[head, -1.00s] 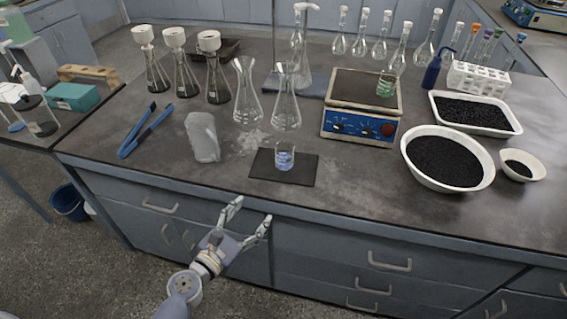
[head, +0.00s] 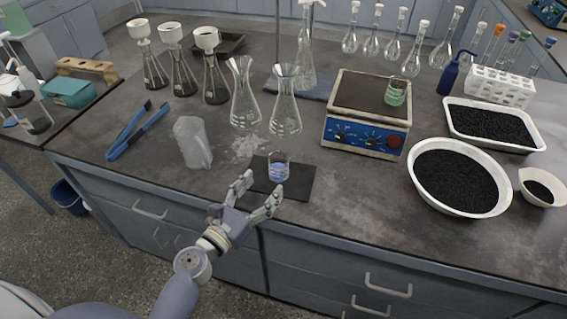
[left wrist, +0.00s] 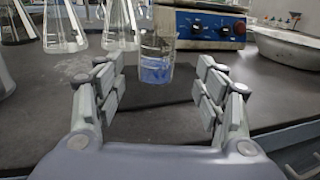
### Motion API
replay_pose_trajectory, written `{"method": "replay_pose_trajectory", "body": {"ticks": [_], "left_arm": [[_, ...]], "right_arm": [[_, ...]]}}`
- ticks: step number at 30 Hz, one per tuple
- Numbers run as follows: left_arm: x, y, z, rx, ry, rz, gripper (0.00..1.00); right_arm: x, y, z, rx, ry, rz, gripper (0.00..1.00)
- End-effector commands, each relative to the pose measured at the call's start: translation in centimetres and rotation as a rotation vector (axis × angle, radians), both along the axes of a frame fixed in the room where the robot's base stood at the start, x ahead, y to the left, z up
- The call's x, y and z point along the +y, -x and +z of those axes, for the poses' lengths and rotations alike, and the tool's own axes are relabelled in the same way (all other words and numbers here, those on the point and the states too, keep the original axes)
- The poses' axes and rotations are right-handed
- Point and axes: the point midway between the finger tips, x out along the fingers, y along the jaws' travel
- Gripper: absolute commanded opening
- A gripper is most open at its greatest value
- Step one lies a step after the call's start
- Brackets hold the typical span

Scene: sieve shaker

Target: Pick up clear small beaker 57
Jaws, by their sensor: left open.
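The clear small beaker (head: 278,167) stands upright on a dark mat (head: 297,184) near the bench's front edge, with blue marks or contents low in it. It also shows in the left wrist view (left wrist: 157,58), ahead of and between the fingers. My left gripper (head: 262,190) is open and empty, just in front of the beaker, fingers pointing at it and apart from it. In the left wrist view the open fingers (left wrist: 160,85) frame the beaker. Another small beaker (head: 395,92) with green marks or contents stands on the hotplate-like device (head: 366,116). My right gripper is not in view.
Two empty conical flasks (head: 285,112) (head: 244,105) stand behind the beaker. A clear pitcher (head: 193,143) is to its left, beyond it blue tongs (head: 138,132). A white basin (head: 508,190) of black grains is at right. Bench front between mat and basin is clear.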

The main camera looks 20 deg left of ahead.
Motion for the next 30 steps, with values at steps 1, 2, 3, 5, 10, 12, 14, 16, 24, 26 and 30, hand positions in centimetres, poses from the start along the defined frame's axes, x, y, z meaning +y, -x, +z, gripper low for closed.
{"method": "replay_pose_trajectory", "body": {"ticks": [1,2,3,5,10,12,14,16,24,26,30], "left_arm": [[-0.2,-0.9,0.3,-0.003,0.000,0.000,0.65],[-0.3,-1.3,0.4,-0.002,0.000,0.000,0.65],[-0.5,-1.9,0.4,-0.003,-0.001,-0.001,0.65],[-0.8,-2.8,0.3,-0.002,0.000,-0.001,0.65],[-1.2,-4.3,0.2,-0.002,-0.002,0.000,0.65],[-1.3,-4.6,0.2,-0.002,-0.002,0.000,0.65],[-1.4,-5.0,0.3,-0.002,-0.002,0.000,0.65],[-1.5,-5.9,0.5,-0.002,-0.001,0.000,0.65],[-2.3,-9.2,0.4,-0.001,-0.001,0.000,0.65],[-2.3,-9.5,0.4,-0.001,-0.001,0.000,0.65],[-2.4,-9.6,0.3,-0.001,-0.002,0.000,0.65]], "right_arm": [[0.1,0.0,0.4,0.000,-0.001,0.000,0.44],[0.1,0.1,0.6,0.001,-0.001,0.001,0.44],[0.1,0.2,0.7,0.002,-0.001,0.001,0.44],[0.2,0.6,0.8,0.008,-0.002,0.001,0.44],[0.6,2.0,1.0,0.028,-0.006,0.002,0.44],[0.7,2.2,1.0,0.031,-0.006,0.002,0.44],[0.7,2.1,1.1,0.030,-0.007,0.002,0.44],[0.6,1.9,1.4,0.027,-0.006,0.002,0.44],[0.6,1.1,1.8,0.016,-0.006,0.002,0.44],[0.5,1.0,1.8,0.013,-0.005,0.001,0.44],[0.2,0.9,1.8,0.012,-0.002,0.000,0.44]]}}
